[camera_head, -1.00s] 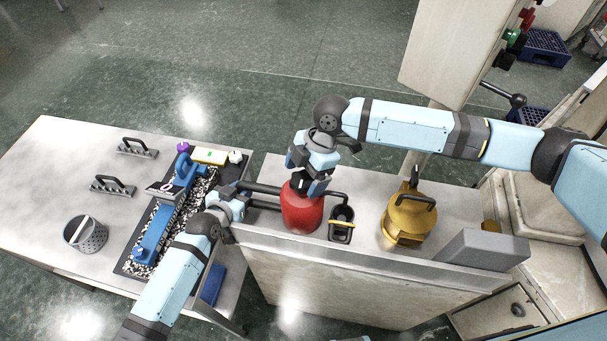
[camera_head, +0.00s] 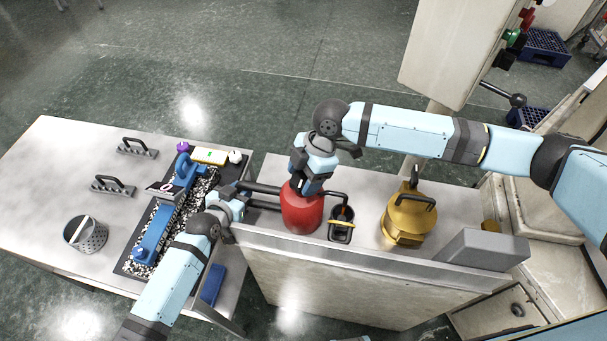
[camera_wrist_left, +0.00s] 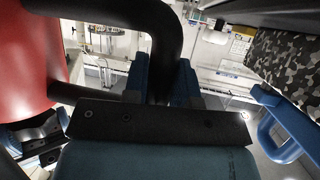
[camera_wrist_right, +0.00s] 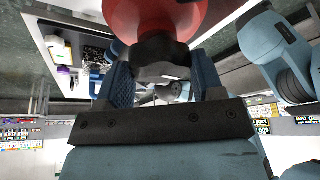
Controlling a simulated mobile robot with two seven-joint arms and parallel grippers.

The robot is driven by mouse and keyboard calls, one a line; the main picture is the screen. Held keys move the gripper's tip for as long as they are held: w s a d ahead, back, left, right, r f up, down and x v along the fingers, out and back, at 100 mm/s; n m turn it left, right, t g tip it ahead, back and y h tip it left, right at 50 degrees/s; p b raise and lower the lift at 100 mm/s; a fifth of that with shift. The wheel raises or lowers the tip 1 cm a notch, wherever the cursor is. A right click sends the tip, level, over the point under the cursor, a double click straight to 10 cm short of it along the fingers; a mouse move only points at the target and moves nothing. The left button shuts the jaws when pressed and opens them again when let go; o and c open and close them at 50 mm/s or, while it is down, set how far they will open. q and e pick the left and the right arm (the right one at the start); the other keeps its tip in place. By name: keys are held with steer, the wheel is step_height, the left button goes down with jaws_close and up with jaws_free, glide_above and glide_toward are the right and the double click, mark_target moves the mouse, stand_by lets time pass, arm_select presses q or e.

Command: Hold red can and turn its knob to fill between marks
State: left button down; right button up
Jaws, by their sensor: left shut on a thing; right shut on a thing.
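The red can (camera_head: 302,210) stands on the bench ledge, with a black handle on its left and a black spout on its right. My left gripper (camera_head: 238,198) is shut on the handle; the left wrist view shows the black tube (camera_wrist_left: 162,50) between its blue fingers. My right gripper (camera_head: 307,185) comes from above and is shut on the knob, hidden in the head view. The right wrist view shows the dark lobed knob (camera_wrist_right: 160,55) between the fingers, against the red can. A small dark cup (camera_head: 341,232) with a yellow band stands under the spout. Its fill level and marks cannot be read.
A yellow can (camera_head: 405,222) stands to the right, beside a grey block (camera_head: 483,249). On the left table (camera_head: 60,170) are a blue fixture (camera_head: 152,237) on a speckled bed, a perforated basket (camera_head: 86,235) and two black-handled racks. The floor behind is clear.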

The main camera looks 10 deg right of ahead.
steer(key=shift+s+m+t, duration=0.15)
steer(key=shift+m+t, duration=0.75)
steer(key=shift+m, duration=1.5)
steer(key=o, duration=0.9)
steer(key=v, duration=1.2)
steer(key=shift+d, duration=0.1)
